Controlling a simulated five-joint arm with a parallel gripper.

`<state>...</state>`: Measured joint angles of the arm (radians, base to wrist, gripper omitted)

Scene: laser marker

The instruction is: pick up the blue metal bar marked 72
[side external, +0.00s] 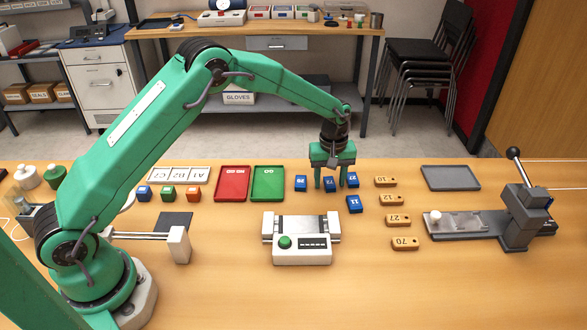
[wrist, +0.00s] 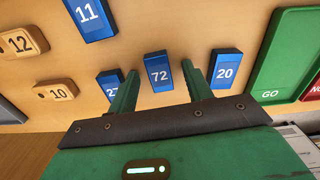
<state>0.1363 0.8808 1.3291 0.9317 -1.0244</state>
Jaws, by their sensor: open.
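The blue metal bar marked 72 (wrist: 158,72) lies on the wooden table, its white number facing the camera in the wrist view. In the side external view the bar (side external: 330,186) shows between the fingers of my gripper (side external: 329,183). My gripper points down and is open. In the wrist view its two green fingers (wrist: 160,80) stand apart, one on each side of the bar. I see no finger touching the bar. I cannot tell exactly how far down the fingertips are beside it.
Blue bars marked 20 (wrist: 226,67) and 27 (wrist: 109,83) lie close on either side. The bar marked 11 (side external: 354,204) lies nearer the front. Wooden tags (side external: 386,181) stand right, the green GO tray (side external: 267,183) left, and a white machine (side external: 301,251) in front.

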